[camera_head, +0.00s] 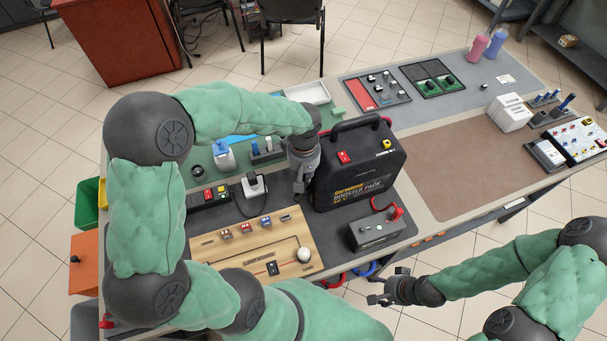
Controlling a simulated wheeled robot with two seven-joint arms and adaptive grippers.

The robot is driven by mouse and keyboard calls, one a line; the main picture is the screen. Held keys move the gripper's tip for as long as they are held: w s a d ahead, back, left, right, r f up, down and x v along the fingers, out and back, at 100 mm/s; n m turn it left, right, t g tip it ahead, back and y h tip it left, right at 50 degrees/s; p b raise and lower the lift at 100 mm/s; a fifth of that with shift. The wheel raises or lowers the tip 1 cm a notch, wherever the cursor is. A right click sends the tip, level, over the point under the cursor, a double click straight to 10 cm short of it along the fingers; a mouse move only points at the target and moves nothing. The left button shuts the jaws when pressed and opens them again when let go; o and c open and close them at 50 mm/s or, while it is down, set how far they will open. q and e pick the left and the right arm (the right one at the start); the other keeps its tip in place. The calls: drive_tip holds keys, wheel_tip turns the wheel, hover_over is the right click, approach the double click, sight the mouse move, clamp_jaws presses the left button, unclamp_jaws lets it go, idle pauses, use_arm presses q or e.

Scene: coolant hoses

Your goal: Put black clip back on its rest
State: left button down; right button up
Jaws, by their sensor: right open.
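The booster pack (352,170), a black case with a top handle, stands upright on the dark mat. A red clip with a red cable (395,211) is at the grey box (376,236) just right of the pack's foot. I cannot make out the black clip or its rest for certain. My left gripper (299,193) points down close beside the pack's left side; its fingertips are dark and small, so I cannot tell whether it holds anything. My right gripper (377,290) is open, in front of the table's front edge, well away from the pack.
A wooden board (255,250) with small coloured parts and a white knob (304,254) lies left of the grey box. A small white-and-black device (254,186) stands behind it. Red and blue hoses (362,270) hang at the front edge. A brown mat (450,168) at right is clear.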

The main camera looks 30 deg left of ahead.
use_arm(q)
drive_tip(key=shift+f, duration=0.1)
drive_tip(key=c, duration=1.1)
unclamp_jaws()
drive_tip(key=shift+o, duration=1.1)
wheel_tip(320, 180, up, 9)
drive_tip(key=p, duration=0.6)
